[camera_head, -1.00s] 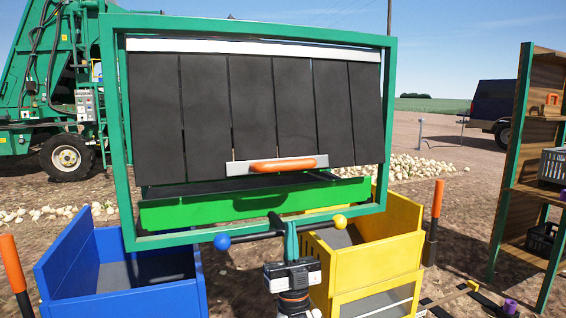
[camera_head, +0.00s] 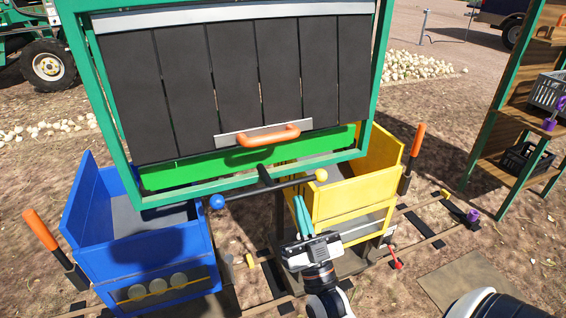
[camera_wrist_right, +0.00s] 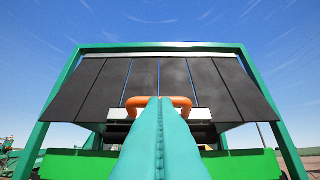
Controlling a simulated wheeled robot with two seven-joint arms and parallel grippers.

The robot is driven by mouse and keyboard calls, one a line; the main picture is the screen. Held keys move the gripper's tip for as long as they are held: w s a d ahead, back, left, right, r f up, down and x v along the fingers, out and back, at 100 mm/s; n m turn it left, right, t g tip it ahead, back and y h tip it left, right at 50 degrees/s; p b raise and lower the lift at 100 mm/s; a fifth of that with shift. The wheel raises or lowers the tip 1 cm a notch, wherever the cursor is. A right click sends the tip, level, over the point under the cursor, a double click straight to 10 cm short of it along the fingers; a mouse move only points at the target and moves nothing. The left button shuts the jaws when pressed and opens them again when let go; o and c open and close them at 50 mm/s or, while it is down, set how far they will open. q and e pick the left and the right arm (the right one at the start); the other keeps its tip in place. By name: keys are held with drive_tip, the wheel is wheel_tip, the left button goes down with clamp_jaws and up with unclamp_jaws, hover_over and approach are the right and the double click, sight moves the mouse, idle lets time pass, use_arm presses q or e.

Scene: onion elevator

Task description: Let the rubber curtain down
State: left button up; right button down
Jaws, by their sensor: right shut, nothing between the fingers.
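The rubber curtain (camera_head: 235,75) is a row of black strips hanging in a green frame (camera_head: 383,50) under a pale top bar (camera_head: 230,14). An orange handle (camera_head: 268,135) on a grey plate sits at its lower edge, in front of a bright green board (camera_head: 200,172). In the right wrist view, the curtain (camera_wrist_right: 145,78) slants within the frame, and the handle (camera_wrist_right: 180,102) shows behind my fingertips. My right gripper (camera_head: 298,202) is shut and empty, below and in front of the handle, apart from it. My left gripper is out of view.
A crossbar with a blue ball (camera_head: 217,202) and a yellow ball (camera_head: 321,175) juts out below the frame, close to my right gripper. A blue bin (camera_head: 95,215) stands left, a yellow bin (camera_head: 345,200) right. Shelves (camera_head: 520,100) stand far right.

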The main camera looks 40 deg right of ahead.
drive_tip(key=w+f+p+x, duration=0.2)
drive_tip(key=p+x, duration=0.2)
drive_tip(key=x, duration=0.8)
drive_tip(key=shift+d, duration=0.3)
